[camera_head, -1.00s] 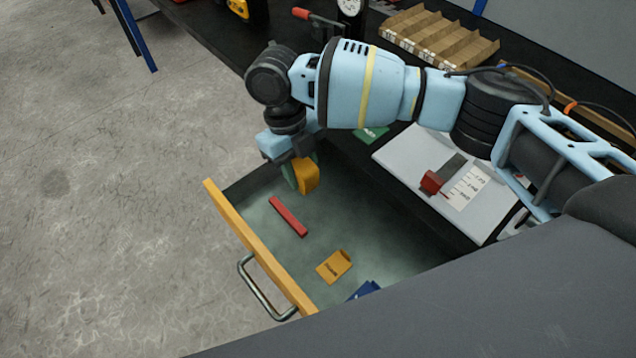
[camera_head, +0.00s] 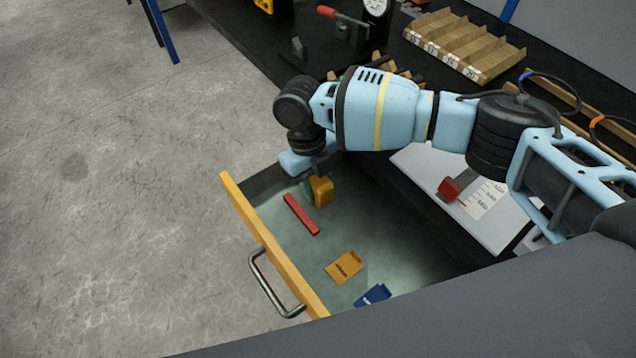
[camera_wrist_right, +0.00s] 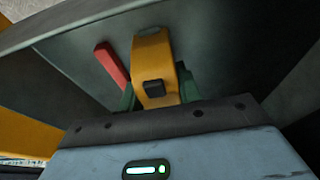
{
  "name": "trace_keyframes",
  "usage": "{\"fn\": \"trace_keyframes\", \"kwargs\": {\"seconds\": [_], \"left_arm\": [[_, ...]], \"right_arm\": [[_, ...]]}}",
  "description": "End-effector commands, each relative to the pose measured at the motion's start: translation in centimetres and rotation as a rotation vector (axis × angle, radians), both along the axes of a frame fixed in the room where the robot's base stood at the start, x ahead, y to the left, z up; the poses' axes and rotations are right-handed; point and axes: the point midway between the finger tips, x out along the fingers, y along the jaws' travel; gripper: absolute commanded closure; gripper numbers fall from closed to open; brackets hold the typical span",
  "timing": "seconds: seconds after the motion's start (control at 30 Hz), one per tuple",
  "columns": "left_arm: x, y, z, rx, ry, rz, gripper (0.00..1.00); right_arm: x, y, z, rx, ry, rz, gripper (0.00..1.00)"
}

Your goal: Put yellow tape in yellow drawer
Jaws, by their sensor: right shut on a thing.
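The yellow drawer (camera_head: 262,238) is pulled open, with a yellow front and a metal handle. My right gripper (camera_head: 316,186) reaches down into its far end. It is shut on the yellow tape (camera_head: 321,191), a thick yellow piece with a dark square on it. The tape also shows in the right wrist view (camera_wrist_right: 152,62), between the green fingertips. It is inside the drawer's outline; I cannot tell whether it touches the drawer floor. My left gripper is not in view.
In the drawer lie a red bar (camera_head: 301,214) close to the tape, a yellow tag (camera_head: 343,267) and a blue item (camera_head: 373,296). A white board with a red-ended tool (camera_head: 451,189) lies on the dark bench. A cardboard divided tray (camera_head: 465,45) stands behind.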

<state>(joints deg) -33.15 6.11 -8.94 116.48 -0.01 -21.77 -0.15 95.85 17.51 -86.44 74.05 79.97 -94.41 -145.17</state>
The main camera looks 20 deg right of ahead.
Motion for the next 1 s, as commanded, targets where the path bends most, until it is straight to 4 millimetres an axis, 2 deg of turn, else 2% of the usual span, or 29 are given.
{"fn": "trace_keyframes", "kwargs": {"seconds": [0.07,0.1,0.23,0.5,0.67,1.0], "left_arm": [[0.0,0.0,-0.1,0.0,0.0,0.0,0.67],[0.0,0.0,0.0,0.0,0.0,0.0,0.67],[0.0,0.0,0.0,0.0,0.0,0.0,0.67],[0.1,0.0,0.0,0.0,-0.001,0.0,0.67],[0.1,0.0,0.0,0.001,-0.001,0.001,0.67],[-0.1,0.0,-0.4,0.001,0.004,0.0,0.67]], "right_arm": [[0.0,0.0,-0.3,0.001,0.001,0.0,0.96],[0.0,0.0,-0.2,0.0,0.001,0.0,0.6],[0.0,0.0,-0.2,0.0,0.001,0.0,0.44],[0.0,0.0,-0.1,0.0,0.0,0.0,0.44],[0.2,0.1,0.8,0.002,0.0,0.001,0.44],[1.8,0.8,7.0,0.001,-0.003,0.001,0.44]]}}
